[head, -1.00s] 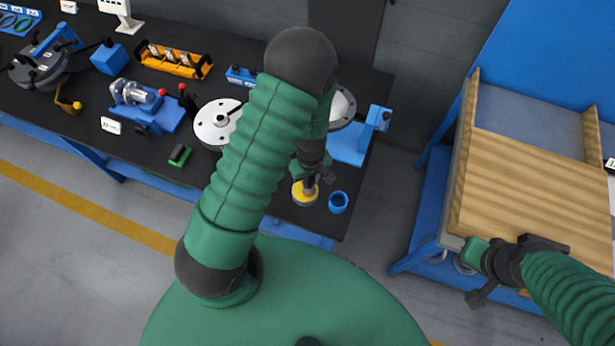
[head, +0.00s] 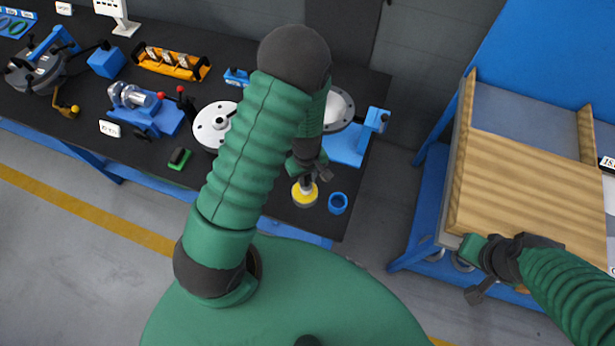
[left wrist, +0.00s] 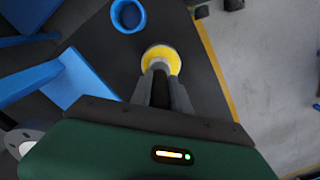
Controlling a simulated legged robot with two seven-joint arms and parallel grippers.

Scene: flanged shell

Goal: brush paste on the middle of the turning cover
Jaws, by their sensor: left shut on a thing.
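My left gripper (head: 307,177) is directly above a small round pot with yellow paste (head: 304,196) near the table's front right corner. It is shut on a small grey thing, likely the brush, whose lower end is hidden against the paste. In the left wrist view the fingers (left wrist: 161,80) reach to the yellow paste (left wrist: 162,57). A pale domed cover (head: 340,107) on a blue stand (head: 349,145) lies behind my left arm, partly hidden. My right gripper (head: 487,268) is by the wooden board's front edge; its fingers are unclear.
A blue cup (head: 338,203) stands just right of the pot. A white flanged disc (head: 209,124) is left of my arm. A blue vise-like device (head: 143,106) and an orange rack (head: 172,63) stand farther left. A wooden board (head: 535,185) is on the right-hand bench.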

